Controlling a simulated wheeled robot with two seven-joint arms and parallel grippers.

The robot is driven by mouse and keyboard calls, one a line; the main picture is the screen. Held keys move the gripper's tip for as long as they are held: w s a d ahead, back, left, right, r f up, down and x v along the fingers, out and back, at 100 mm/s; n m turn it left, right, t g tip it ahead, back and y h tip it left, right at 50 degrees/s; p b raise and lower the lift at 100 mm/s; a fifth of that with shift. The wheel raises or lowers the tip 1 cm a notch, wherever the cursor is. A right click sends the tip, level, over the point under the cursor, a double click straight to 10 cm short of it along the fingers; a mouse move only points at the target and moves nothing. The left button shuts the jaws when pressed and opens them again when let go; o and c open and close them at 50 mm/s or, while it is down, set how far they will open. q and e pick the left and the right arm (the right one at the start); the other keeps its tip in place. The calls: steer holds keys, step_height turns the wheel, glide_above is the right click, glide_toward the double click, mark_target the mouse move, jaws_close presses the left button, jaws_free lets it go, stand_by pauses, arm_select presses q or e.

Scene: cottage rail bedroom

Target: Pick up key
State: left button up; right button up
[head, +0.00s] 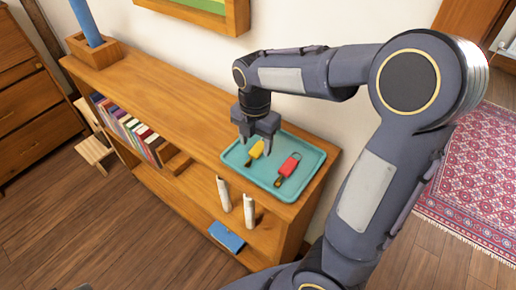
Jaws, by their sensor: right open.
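A teal tray (313,155) lies on the right end of the wooden shelf top. In it lie two key-like items side by side: one with a yellow tag (256,149) and one with a red tag (288,166). Each has a dark, thin end pointing down-left. My right gripper (255,147) points down over the left part of the tray, with its fingers apart above or around the yellow item. I cannot tell how high the fingertips are. The red item is to the right of the gripper, clear of it. My left gripper is not in view.
The low wooden shelf (165,85) holds books (130,128), white upright items (249,210) and a blue item (227,237). A wooden box (92,52) with a blue object stands at its far left. A picture frame (238,14) hangs behind. The shelf top's middle is clear.

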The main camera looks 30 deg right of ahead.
step_height(320, 180, down, 2)
steer(key=shift+f, duration=0.1)
steer(key=c, duration=1.1)
steer(key=shift+o, duration=0.2)
